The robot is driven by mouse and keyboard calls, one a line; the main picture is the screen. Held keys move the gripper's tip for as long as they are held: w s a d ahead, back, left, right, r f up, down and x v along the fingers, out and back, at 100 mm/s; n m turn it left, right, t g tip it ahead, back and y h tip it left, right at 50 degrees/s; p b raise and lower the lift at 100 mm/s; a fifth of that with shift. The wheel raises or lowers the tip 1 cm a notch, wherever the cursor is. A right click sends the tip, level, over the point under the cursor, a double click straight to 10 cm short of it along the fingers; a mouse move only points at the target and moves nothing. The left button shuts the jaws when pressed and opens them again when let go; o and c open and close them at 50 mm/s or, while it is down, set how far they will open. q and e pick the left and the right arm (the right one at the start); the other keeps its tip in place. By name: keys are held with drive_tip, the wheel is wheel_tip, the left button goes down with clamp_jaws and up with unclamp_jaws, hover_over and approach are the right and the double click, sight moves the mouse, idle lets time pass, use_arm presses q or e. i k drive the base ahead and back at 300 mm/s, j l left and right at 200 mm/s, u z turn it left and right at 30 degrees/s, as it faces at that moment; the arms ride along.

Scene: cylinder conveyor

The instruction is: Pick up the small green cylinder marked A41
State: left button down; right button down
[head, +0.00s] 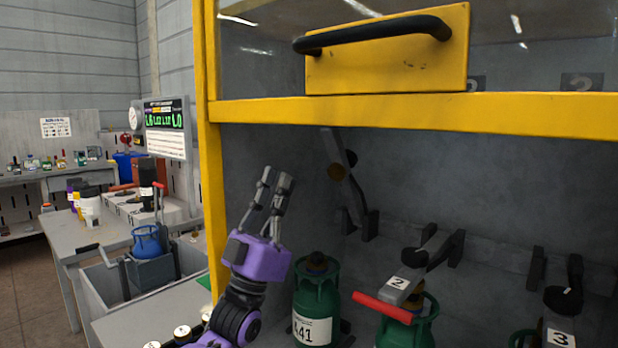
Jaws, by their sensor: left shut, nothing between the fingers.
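The small green cylinder (318,299) stands upright inside the yellow-framed cabinet, at the bottom middle of the head view. Its white label reads A41, with the first character hard to make out, and its lower end is cut off by the picture's edge. My left gripper (277,175), with a purple body, is to the left of the cylinder and above it in the picture. Its grey fingers point upward, are shut and hold nothing. My right gripper is not in view.
The yellow cabinet frame (400,112) crosses above, with a black handle (372,33). Right of A41 is another green cylinder (408,333) under a clamp marked 2 with a red handle (382,307). A clamp marked 3 (562,330) is further right. A blue cylinder (146,241) stands left, outside.

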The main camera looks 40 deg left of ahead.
sight(317, 300)
drive_tip(key=k+j, duration=0.1)
drive_tip(key=k, duration=0.9)
